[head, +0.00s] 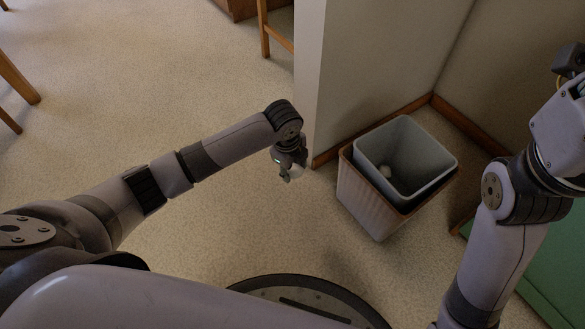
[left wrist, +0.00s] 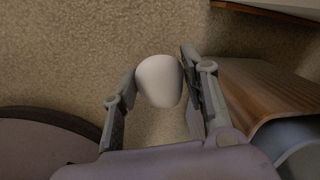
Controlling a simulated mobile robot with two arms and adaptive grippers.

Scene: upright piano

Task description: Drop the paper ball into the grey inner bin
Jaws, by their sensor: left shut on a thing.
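The white paper ball (left wrist: 159,82) is between the two fingers of my left gripper (left wrist: 160,68), which is shut on it. The grey inner bin (head: 430,143) sits tilted inside a ribbed brownish outer bin (head: 367,206).
A pale wall corner (head: 309,85) with wooden skirting stands just behind my left gripper and the bin. A green surface (head: 530,262) is at the lower right. Wooden furniture legs (head: 264,28) stand at the back.

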